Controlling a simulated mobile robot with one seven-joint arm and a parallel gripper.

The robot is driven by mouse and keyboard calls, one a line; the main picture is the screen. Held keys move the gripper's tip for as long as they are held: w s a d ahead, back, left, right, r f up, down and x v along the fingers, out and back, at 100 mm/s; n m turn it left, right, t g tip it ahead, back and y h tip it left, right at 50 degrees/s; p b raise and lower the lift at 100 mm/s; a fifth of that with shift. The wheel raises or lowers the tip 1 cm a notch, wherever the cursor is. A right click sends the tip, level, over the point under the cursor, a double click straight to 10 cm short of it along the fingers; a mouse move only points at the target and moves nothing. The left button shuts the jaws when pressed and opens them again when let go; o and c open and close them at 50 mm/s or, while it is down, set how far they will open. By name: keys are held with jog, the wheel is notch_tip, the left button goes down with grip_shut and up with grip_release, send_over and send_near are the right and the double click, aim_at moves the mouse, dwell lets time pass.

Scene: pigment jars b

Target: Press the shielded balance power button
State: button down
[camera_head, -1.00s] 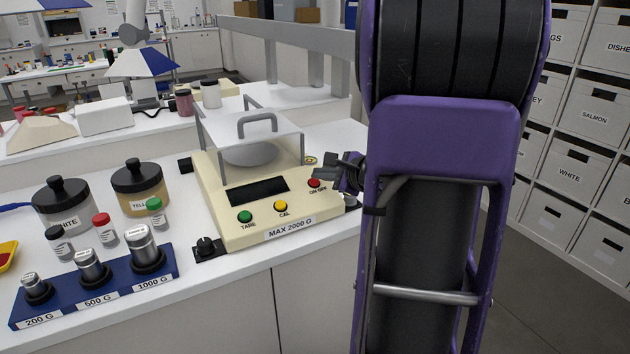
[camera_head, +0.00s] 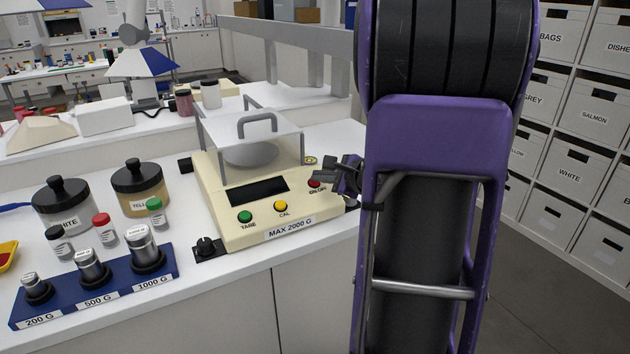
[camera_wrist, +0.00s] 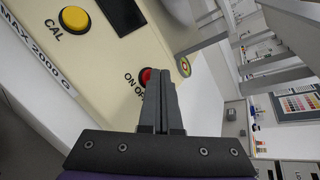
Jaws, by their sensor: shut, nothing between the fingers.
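The shielded balance (camera_head: 215,215) is a cream box with a clear shield and lid handle over its pan, standing on the white bench. Its front panel has a dark display (camera_head: 258,190), a green TARE button (camera_head: 245,216), a yellow CAL button (camera_head: 281,206) and the red ON/OFF power button (camera_head: 314,184). My gripper (camera_head: 320,178) is shut and empty at the panel's right end, over the red button. In the wrist view, the fingertips (camera_wrist: 158,84) overlap the red button (camera_wrist: 146,74) and hide part of it. I cannot tell whether they touch it.
A blue rack (camera_head: 60,308) with several weights stands at the front left. Two black-lidded jars (camera_head: 140,190) and several small vials stand behind it. A black levelling foot (camera_head: 207,247) sticks out at the balance's front left corner. Labelled drawers (camera_head: 570,175) line the right.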

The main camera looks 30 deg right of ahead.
dwell(0.3)
jog(key=shift+s+r+p, duration=0.3)
jog(key=shift+r+p, duration=0.15)
jog(key=shift+r, duration=0.35)
jog(key=shift+r, duration=0.1)
jog(key=r+p, duration=0.1)
jog(key=s+r+p, duration=0.1)
jog(key=r, duration=0.1)
jog(key=s+r+p, duration=0.1)
jog(key=r, duration=0.1)
jog(key=shift+r+p, duration=0.2)
jog(key=shift+p, duration=0.15)
dwell(0.4)
